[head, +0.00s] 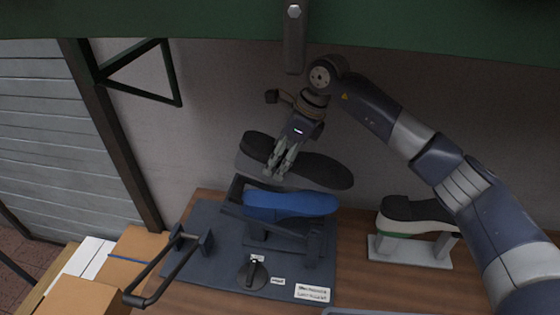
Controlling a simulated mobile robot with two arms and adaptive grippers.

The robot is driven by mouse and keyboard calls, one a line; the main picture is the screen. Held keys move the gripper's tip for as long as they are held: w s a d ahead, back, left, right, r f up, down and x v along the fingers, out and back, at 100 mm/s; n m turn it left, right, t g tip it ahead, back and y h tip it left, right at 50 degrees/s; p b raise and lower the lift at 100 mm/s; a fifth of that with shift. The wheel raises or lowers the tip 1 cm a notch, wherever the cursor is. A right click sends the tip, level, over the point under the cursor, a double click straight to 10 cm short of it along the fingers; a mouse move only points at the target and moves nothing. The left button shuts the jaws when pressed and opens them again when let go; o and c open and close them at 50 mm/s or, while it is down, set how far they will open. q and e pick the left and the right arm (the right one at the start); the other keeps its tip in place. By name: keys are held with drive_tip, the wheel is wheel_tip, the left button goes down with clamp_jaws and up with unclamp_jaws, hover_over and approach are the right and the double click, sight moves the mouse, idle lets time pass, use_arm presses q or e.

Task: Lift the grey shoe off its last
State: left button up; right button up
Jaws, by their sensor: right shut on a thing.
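The grey shoe (320,170), with a dark top and a greyer side, is up in the air in the head view. It is apart from the blue last (290,204), which sits below it on a dark stand. My right gripper (278,172) is shut on the shoe near its left end, coming from above. The fingers cover part of the shoe. My left gripper is not in view.
The stand is on a dark mat (205,270) with a black handle frame (160,275) and a round knob (252,275). Another shoe (415,213) rests on a light stand (410,252) at the right. Cardboard boxes (75,297) are at lower left. A green beam (180,18) crosses overhead.

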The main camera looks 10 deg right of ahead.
drive_tip(key=shift+r+p, duration=1)
drive_tip(key=shift+r, duration=1.25)
